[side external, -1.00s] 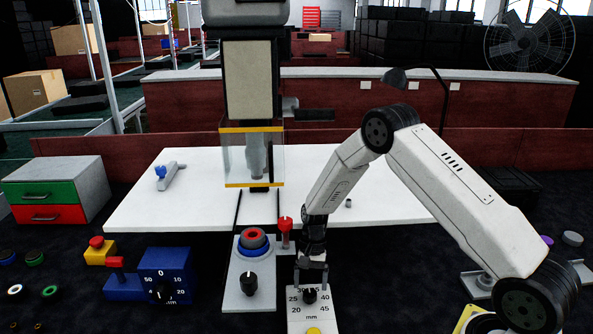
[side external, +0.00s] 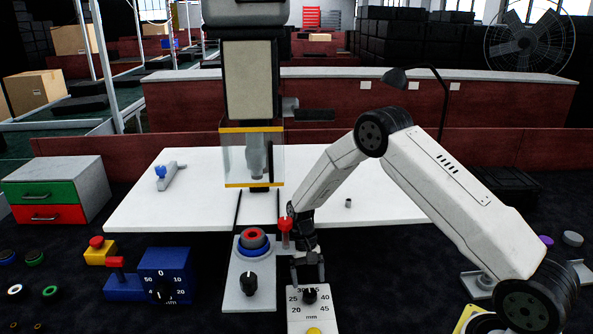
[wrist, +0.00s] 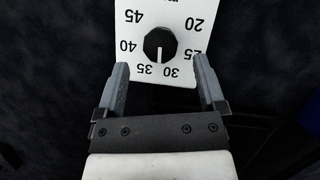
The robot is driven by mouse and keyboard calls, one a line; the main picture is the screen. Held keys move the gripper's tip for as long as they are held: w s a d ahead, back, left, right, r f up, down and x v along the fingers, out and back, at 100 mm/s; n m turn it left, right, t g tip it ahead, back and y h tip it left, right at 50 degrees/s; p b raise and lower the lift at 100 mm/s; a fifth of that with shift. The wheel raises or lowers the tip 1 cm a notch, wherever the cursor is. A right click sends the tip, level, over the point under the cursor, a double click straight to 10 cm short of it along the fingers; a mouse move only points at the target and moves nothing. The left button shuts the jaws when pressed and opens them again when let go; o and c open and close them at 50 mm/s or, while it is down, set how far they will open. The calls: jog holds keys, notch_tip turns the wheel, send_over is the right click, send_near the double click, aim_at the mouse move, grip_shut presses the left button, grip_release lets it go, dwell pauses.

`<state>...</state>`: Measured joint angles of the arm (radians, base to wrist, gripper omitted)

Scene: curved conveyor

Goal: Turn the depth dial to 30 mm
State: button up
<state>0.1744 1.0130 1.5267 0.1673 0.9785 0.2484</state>
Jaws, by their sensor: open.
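The depth dial is a black faceted knob (side external: 310,296) on a white plate (side external: 294,320) marked in mm. The wrist view shows the knob (wrist: 159,43) upside down, with its white pointer line between 30 and 35. I cannot tell the exact reading. My gripper (side external: 308,272) hangs just above and behind the knob in the side view. In the wrist view my gripper (wrist: 161,64) is open, its two fingers apart and empty. The fingertips lie to either side below the knob and do not appear to touch it.
Left of the dial plate stands a grey panel (side external: 238,292) with a black knob and a red-blue button. A red-topped post (side external: 285,226) is close beside my gripper. A blue scale box (side external: 165,270) is further left. The white table (side external: 380,200) behind is mostly clear.

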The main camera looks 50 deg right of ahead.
aim_at(310, 292)
jog(key=x, duration=0.4)
jog(key=m, duration=0.2)
jog(key=m+t+y, duration=0.1)
jog(key=m, duration=0.1)
jog(key=shift+d+r+m+t, duration=0.2)
jog(key=shift+m+t, duration=0.1)
jog(key=shift+m, duration=0.1)
jog(key=r, duration=0.6)
jog(key=d+r, duration=0.1)
jog(key=r, duration=0.2)
jog(key=shift+s, duration=0.2)
jog(key=s+a+r+n+t+h, duration=0.1)
jog(key=s+a+r+n+t, duration=0.1)
jog(key=s+r+n, duration=0.3)
jog(key=s+a+r+n+t+h, duration=0.2)
jog(key=s+r+n, duration=0.3)
jog(key=s, duration=0.3)
jog(key=shift+s+a+n+t, duration=0.3)
jog(key=shift+a+n+t, duration=0.2)
jog(key=shift+a, duration=0.4)
jog(key=shift+r, duration=0.15)
